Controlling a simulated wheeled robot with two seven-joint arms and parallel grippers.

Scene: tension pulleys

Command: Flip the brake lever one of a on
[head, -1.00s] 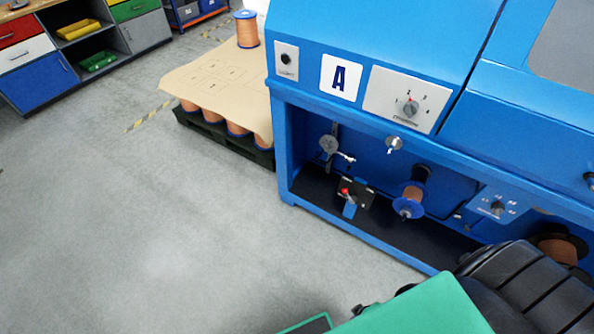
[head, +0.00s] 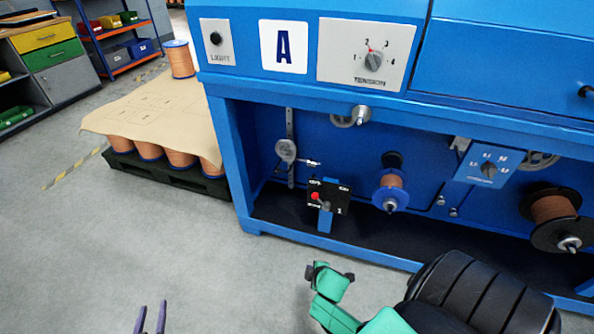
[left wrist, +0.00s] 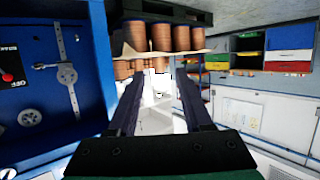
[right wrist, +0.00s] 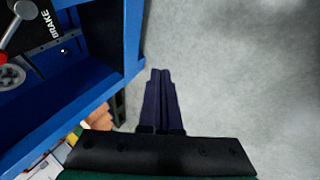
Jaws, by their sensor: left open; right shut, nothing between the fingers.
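The brake lever (head: 315,196) has a red knob and sits on a small black panel (head: 334,205) low inside the blue machine marked A (head: 283,47). Its knob leans to the left side, under the OFF label. The knob also shows at the left edge of the left wrist view (left wrist: 7,77) and, with its silver rod, of the right wrist view (right wrist: 3,57). My left gripper (head: 151,318) is open and empty, low over the floor, well left of the panel. My right gripper (right wrist: 159,72) is shut and empty, outside the machine frame; its fingers are not seen in the head view.
A blue front post (head: 232,165) and bottom rail bound the machine's open bay. A spool (head: 390,190) is right of the panel, and a small silver arm (head: 312,163) sticks out above it. A pallet of spools (head: 170,183) stands left. The grey floor in front is clear.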

